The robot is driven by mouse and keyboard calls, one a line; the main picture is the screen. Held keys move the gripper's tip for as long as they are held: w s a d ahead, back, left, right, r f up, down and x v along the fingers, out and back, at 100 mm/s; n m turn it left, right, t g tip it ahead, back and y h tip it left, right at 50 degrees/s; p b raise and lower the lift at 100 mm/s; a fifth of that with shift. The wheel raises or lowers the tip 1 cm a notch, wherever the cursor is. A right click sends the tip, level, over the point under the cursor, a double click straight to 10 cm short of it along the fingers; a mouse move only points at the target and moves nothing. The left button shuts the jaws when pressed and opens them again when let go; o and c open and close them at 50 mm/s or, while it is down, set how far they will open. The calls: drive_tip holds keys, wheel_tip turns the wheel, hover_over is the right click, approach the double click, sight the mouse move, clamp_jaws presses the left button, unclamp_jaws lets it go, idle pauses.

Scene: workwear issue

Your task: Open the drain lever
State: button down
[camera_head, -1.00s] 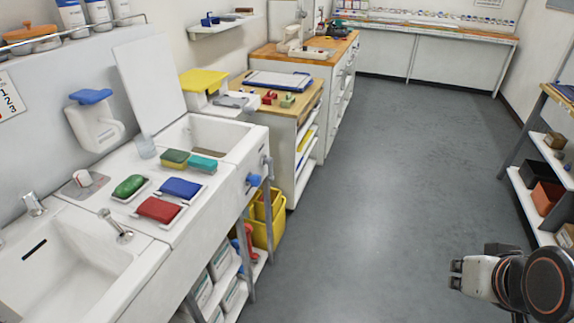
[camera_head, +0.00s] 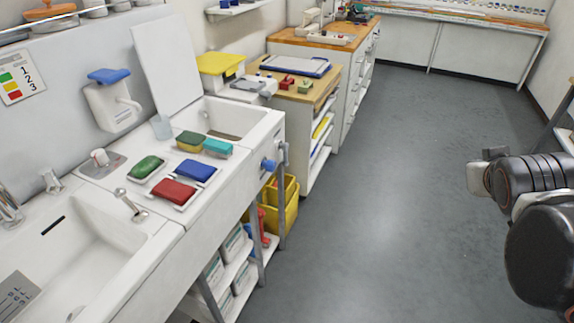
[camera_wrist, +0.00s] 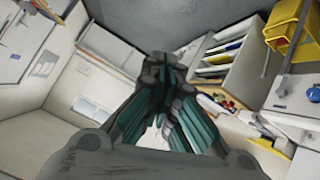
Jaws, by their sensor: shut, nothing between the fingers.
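A blue lever or knob (camera_head: 268,165) sticks out from the front face of the far sink, and is probably the drain lever. It also shows at the right edge of the wrist view as a blue part (camera_wrist: 283,93). The far sink basin (camera_head: 262,128) is white and its lid stands up behind it. My gripper (camera_head: 477,178) is at the right over the open floor, well away from the sink. In the wrist view my gripper (camera_wrist: 168,65) is shut and empty, with dark green finger pads.
A near sink (camera_head: 90,260) with metal fittings stands at the lower left. Red, blue and green pads lie between the sinks. Yellow bins (camera_head: 284,205) and shelves are under the far sink. The grey floor (camera_head: 385,220) is clear between sink and gripper.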

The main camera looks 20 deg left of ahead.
drive_tip(key=w+a+r+n+t+y, duration=0.15)
drive_tip(key=w+a, duration=0.25)
drive_tip(key=w, duration=0.4)
drive_tip(key=w+a+n+t, duration=0.3)
drive_tip(key=w+a, duration=0.1)
drive_tip(key=w, duration=0.4)
drive_tip(key=w+a+f+n+t+y, duration=0.2)
drive_tip(key=w+a+f+n+y, duration=0.45)
drive_tip(key=a, duration=0.65)
drive_tip(key=w+a+f+n+g+y, duration=0.2)
drive_tip(key=w+a+f+n+y, duration=0.15)
drive_tip(key=a+f+n, duration=0.6)
drive_tip(key=s+a+f+n+g+y, duration=0.2)
drive_tip(key=s+a+f, duration=0.2)
drive_tip(key=f, duration=0.6)
drive_tip(key=s+a+f+n+g+y+b, duration=0.1)
drive_tip(key=s+a+f+n+g+y, duration=0.1)
drive_tip(key=a+f, duration=0.6)
wheel_tip(320, 180, down, 2)
drive_tip(key=shift+s+f+n, duration=0.1)
drive_tip(key=shift+s+n, duration=0.35)
drive_tip(key=shift+s, duration=0.75)
drive_tip(key=shift+a+g+y, duration=0.1)
drive_tip(key=shift+g+y, duration=0.15)
